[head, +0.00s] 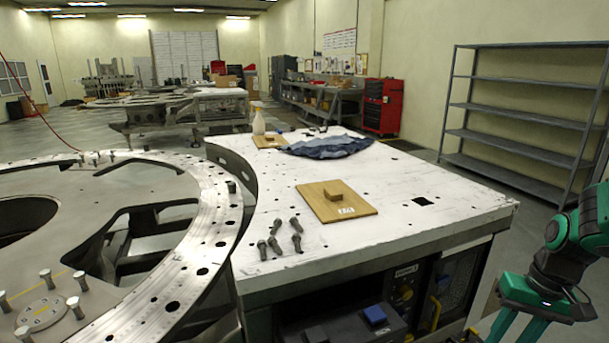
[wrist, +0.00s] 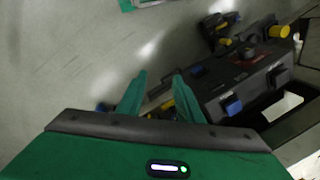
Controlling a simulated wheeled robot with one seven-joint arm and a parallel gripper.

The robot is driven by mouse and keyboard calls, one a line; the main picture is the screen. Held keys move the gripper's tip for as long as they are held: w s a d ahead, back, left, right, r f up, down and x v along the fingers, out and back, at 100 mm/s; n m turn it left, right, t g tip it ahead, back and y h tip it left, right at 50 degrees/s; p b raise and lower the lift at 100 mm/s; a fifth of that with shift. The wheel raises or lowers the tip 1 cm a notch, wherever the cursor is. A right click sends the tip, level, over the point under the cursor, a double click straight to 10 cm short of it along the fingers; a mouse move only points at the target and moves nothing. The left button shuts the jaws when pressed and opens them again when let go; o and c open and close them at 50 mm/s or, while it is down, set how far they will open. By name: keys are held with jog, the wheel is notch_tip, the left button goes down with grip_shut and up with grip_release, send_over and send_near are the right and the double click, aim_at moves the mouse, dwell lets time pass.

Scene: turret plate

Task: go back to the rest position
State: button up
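My gripper (head: 517,325) is at the lower right of the head view, beside the right end of the white-topped table, with its fingertips cut off by the frame edge. In the wrist view its two green fingers (wrist: 158,95) stand apart with a gap between them. Nothing is held between them. The wrist view looks down past the fingers at the grey floor and dark equipment. My green and black arm comes in from the right edge of the head view.
A large ring plate (head: 215,205) lies left. Grey shelving (head: 520,135) stands right, with open floor before it.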

jog(key=s+r+m+h, duration=0.1)
jog(key=s+r+m, duration=0.1)
jog(key=s+r, duration=0.6)
jog(key=s+a, duration=0.1)
jog(key=s, duration=0.3)
jog(key=shift+s+h, duration=0.3)
jog(key=shift+w+f, duration=0.2)
jog(key=shift+w, duration=0.45)
